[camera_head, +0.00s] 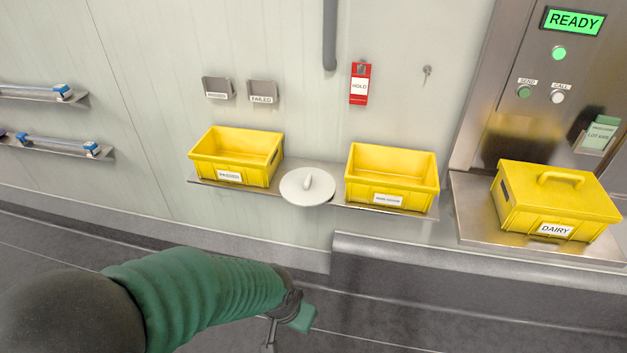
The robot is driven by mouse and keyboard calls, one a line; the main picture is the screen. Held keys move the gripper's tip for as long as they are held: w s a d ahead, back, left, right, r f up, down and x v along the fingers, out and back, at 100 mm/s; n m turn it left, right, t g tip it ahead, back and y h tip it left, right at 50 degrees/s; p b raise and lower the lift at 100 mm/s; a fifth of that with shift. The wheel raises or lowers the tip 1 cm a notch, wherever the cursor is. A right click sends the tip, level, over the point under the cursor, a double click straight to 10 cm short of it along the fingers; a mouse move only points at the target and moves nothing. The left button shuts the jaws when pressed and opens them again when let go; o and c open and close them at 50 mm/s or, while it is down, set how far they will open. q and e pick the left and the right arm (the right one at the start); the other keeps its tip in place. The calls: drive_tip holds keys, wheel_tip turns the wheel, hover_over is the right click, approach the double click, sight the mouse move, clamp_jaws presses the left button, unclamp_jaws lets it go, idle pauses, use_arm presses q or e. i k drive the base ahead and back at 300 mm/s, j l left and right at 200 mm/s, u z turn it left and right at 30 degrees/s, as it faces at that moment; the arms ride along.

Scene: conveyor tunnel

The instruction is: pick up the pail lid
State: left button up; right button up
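The pail lid (308,187) is a pale round disc with a raised bar handle on its top. It rests on the wall shelf between two yellow bins, overhanging the shelf's front edge. My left gripper (287,324) is at the bottom centre, below and nearer than the lid and apart from it. A green part and a thin dark part show at its end, and it holds nothing that I can see. It is seen too edge-on to tell whether it is open. My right gripper is out of view. No pail shows.
A yellow bin labelled PASSED (237,157) stands left of the lid, another yellow bin (392,177) right. A closed yellow DAIRY box (556,203) sits on a steel ledge (480,225) under a READY panel (573,21). A grey raised edge (400,246) runs below the right bin.

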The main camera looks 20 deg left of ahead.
sight(303, 186)
drive_tip(key=i+j, duration=0.15)
drive_tip(key=j, duration=0.25)
drive_tip(key=i+j+u, duration=0.1)
drive_tip(key=j, duration=0.3)
drive_tip(key=i+j, duration=0.15)
drive_tip(key=j, duration=0.25)
drive_tip(key=i+j, duration=0.15)
drive_tip(key=j, duration=0.25)
drive_tip(key=i+j+u, duration=0.1)
drive_tip(key=j, duration=0.25)
drive_tip(key=i+j, duration=0.05)
